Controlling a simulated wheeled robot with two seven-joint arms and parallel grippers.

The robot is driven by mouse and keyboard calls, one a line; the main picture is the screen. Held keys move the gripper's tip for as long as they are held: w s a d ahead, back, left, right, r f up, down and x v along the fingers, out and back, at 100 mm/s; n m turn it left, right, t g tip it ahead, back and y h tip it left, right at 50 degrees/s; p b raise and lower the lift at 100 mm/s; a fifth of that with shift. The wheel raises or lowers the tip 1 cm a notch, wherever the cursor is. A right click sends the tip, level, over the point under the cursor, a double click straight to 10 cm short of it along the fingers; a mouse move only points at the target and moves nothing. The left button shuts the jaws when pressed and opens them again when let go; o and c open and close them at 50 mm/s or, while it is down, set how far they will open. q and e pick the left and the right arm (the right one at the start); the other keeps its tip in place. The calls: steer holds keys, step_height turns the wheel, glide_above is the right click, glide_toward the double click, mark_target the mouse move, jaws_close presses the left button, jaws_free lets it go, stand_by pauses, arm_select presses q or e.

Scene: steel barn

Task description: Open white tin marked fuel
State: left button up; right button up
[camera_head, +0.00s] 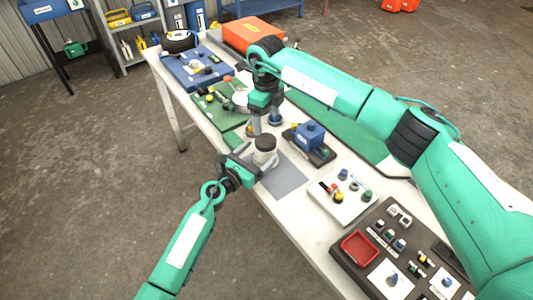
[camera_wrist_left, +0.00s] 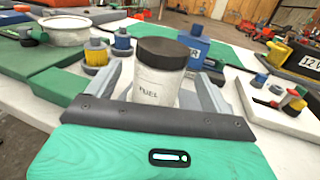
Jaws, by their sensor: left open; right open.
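The white tin (camera_head: 263,158) with a dark lid (camera_head: 265,142) stands upright on a grey mat (camera_head: 285,178) near the table's front edge. The left wrist view shows the tin (camera_wrist_left: 156,88) marked FUEL, its dark lid (camera_wrist_left: 162,53) seated on top. My left gripper (camera_head: 257,160) is open, with its fingers (camera_wrist_left: 160,88) on either side of the tin's body; I cannot tell whether they touch it. My right gripper (camera_head: 264,117) is open and points down just behind the tin, apart from the lid; its fingertips are partly hard to make out.
A blue container (camera_head: 309,135) on a dark base stands right of the tin. A white tray (camera_head: 341,196) with small knobs and a dark board with a red tray (camera_head: 359,248) lie nearer. Green and blue boards (camera_head: 197,70) fill the far end.

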arm_select(q)
steer(key=x, duration=0.3)
steer(key=shift+w+d+r, duration=0.1)
arm_select(e)
steer(key=shift+s+a+r, duration=0.15)
steer(key=shift+s, duration=0.05)
arm_select(q)
steer(key=shift+w+d, duration=0.3)
steer(key=shift+w, duration=0.05)
arm_select(e)
steer(key=shift+w, duration=0.1)
